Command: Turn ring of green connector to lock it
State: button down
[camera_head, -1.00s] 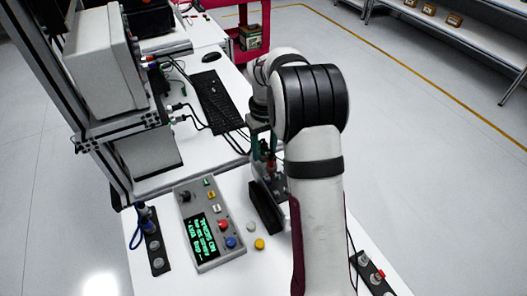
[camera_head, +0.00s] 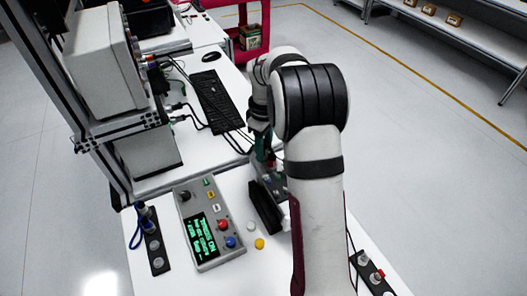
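My gripper (camera_head: 264,158) is at the far end of my arm, low over the white table, just behind a black block-shaped fixture (camera_head: 265,207). My own arm covers much of it, so its fingers do not show clearly. A dark green part shows at the gripper, but I cannot tell whether it is the green connector or part of the gripper. The connector's ring cannot be made out, nor whether the gripper touches it.
A control box (camera_head: 208,225) with a lit green-text screen and coloured buttons lies left of the fixture. A black strip with connectors (camera_head: 153,240) is at the left, another (camera_head: 372,275) at the right. A keyboard (camera_head: 216,102) and cables lie behind. A metal frame stands left.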

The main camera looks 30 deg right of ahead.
jog(key=m, duration=0.4)
jog(key=shift+m, duration=0.4)
jog(key=m, duration=0.7)
jog(key=shift+m, duration=0.3)
jog(key=c, duration=0.8)
grip_release()
